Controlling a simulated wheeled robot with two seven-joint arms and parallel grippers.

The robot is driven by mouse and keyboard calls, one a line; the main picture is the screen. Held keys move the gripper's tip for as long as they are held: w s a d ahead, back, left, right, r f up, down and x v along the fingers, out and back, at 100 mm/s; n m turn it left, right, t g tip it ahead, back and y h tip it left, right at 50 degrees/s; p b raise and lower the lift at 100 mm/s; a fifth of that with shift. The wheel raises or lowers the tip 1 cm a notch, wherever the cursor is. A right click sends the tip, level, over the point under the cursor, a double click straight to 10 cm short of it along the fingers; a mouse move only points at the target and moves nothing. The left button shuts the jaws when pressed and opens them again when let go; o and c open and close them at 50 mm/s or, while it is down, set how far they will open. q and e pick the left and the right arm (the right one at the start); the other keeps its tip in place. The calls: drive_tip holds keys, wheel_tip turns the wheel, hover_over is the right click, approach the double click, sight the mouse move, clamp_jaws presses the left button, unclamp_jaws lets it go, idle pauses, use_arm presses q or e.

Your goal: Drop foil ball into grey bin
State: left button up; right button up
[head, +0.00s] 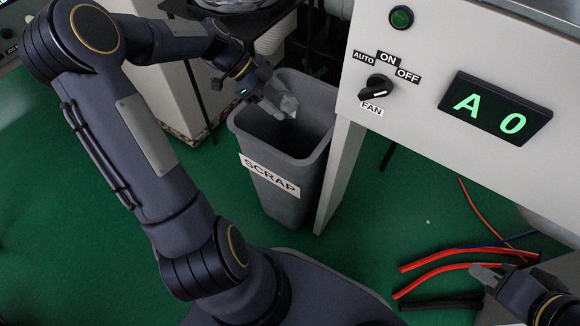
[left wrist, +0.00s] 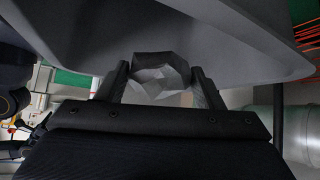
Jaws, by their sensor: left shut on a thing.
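The foil ball (head: 288,104) is a crumpled, faceted silver lump. My left gripper (head: 280,106) is shut on it and holds it over the open mouth of the grey bin (head: 285,192), inside the rim's outline in the head view. The bin stands on the floor and carries a SCRAP label. In the left wrist view the foil ball (left wrist: 160,72) sits between the two fingers of my left gripper (left wrist: 160,85), with the grey bin wall (left wrist: 215,45) close behind it. My right gripper (head: 487,274) is at the lower right, away from the bin; its finger gap is unclear.
A white cabinet (head: 440,140) with a FAN knob (head: 377,88) and a green A0 display (head: 495,108) stands right beside the bin. Red and black hoses (head: 450,256) lie at lower right. Green floor (head: 380,215) is open in front.

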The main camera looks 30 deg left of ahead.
use_arm(q)
drive_tip(key=o, duration=1.1)
drive_tip(key=shift+c, duration=0.2)
drive_tip(key=shift+r, duration=0.1)
drive_tip(key=p+v, duration=0.2)
drive_tip(key=v, duration=0.5)
drive_tip(key=shift+a+r+p, duration=0.25)
drive_tip(key=shift+a+p, duration=0.05)
drive_tip(key=shift+p, duration=0.1)
drive_tip(key=shift+s, duration=0.1)
